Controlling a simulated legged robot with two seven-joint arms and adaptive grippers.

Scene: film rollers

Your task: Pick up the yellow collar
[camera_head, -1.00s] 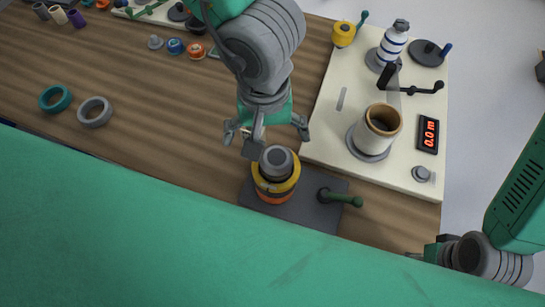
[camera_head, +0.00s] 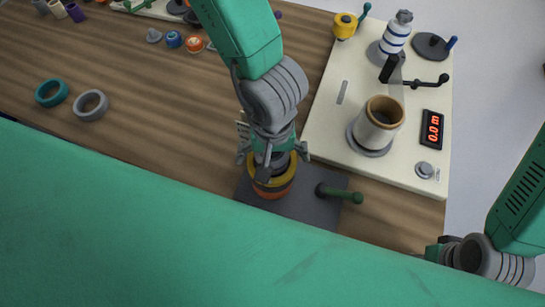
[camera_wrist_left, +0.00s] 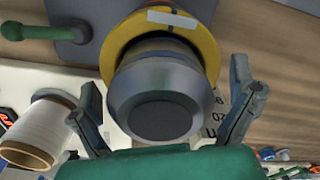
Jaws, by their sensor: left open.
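The yellow collar (camera_head: 286,183) sits around a grey cylinder on a dark base plate (camera_head: 315,209), above an orange band (camera_head: 272,192). In the left wrist view the yellow collar (camera_wrist_left: 207,42) is a wide ring with a pale label, behind the cylinder's grey rounded end (camera_wrist_left: 160,105). My left gripper (camera_head: 272,158) is directly above, its open fingers on either side of the cylinder's top. In the left wrist view the left gripper's fingers (camera_wrist_left: 168,108) stand apart from the cylinder, with the collar beyond them. My right gripper (camera_head: 432,254) is at the lower right, its fingers mostly hidden.
A green-handled lever (camera_head: 342,194) sticks out on the plate's right. A cream panel (camera_head: 330,130) at the right carries a film roll (camera_head: 379,124), a crank and a red display (camera_head: 432,129). Teal (camera_head: 51,93) and grey rings (camera_head: 91,105) lie at the left on open wood.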

